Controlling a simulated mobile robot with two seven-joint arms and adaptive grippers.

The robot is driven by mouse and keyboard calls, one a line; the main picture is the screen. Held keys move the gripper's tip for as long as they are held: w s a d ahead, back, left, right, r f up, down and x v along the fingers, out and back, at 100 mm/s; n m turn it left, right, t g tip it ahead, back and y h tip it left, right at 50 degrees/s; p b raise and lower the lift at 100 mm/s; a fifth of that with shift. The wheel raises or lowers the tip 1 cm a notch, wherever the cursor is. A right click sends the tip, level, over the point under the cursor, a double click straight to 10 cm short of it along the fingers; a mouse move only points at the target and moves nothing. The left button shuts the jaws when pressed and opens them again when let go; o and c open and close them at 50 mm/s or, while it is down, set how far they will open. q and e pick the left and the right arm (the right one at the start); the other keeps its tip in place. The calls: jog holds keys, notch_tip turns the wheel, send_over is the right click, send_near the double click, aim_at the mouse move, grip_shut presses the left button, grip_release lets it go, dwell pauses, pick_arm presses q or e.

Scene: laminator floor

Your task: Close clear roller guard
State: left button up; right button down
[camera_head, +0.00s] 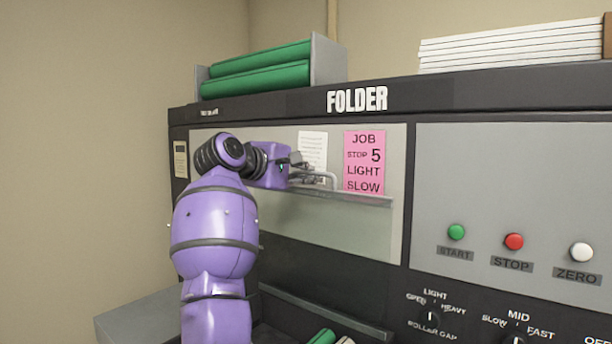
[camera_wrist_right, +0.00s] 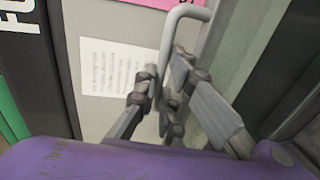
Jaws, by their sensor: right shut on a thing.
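The clear roller guard (camera_head: 335,225) is a see-through panel with a grey top edge on the front of the folder machine. Its bent grey handle (camera_head: 325,177) stands out near the top edge and also shows in the right wrist view (camera_wrist_right: 176,28). My right gripper (camera_head: 301,168) is at the handle's left end. In the right wrist view its fingers (camera_wrist_right: 166,92) are closed around the lower part of the handle. The exact contact is partly hidden by the fingers. My left gripper is in neither view.
A pink job card (camera_head: 364,162) and a white sheet (camera_head: 313,150) are on the panel behind. Start (camera_head: 456,232), stop (camera_head: 514,241) and zero (camera_head: 581,252) buttons sit to the right. Green rolls (camera_head: 257,70) and a white stack (camera_head: 510,46) rest on top.

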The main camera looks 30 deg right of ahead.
pick_arm(q)
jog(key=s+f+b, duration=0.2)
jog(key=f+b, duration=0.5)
jog(key=b, duration=0.1)
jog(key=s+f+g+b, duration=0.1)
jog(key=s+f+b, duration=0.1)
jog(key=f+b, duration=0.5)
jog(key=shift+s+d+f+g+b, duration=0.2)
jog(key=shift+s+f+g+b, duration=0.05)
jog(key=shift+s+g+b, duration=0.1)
pick_arm(e)
jog(key=s+a+f+t+h, duration=0.1)
jog(key=s+a+f+h, duration=0.2)
jog(key=a, duration=0.6)
jog(key=s+a+f+t+h, duration=0.1)
jog(key=s+a+f+h, duration=0.2)
jog(key=a, duration=0.6)
jog(key=shift+s+a+f+t, duration=0.4)
jog(key=shift+s+f, duration=0.1)
jog(key=shift+s, duration=0.4)
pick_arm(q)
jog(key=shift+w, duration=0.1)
